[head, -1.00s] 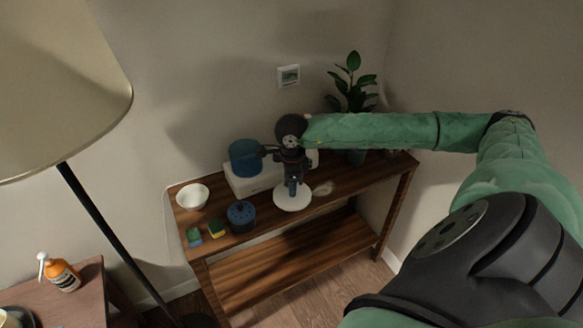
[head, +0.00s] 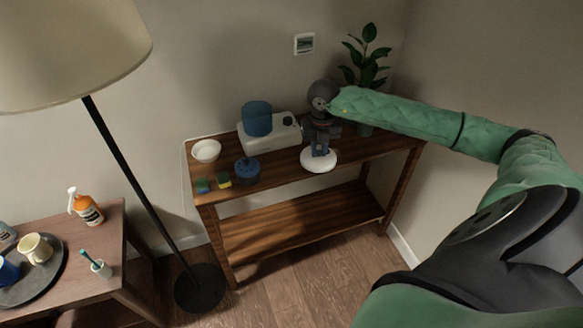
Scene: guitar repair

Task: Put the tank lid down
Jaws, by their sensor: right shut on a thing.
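The tank lid (head: 318,161) is a white round disc at the front right of the wooden shelf table's top. My right gripper (head: 320,150) points down from above, shut on the lid near its middle; the fingertips are small and dark here. I cannot tell whether the lid touches the tabletop. The blue tank (head: 257,119) stands on a white appliance base (head: 285,136) to the left of my gripper. My left gripper is not in view.
The shelf table (head: 283,170) also holds a white bowl (head: 206,151), a dark blue round container (head: 247,172), sponges (head: 223,180) and a potted plant (head: 368,62). A floor lamp (head: 135,168) and a side table (head: 117,235) stand left.

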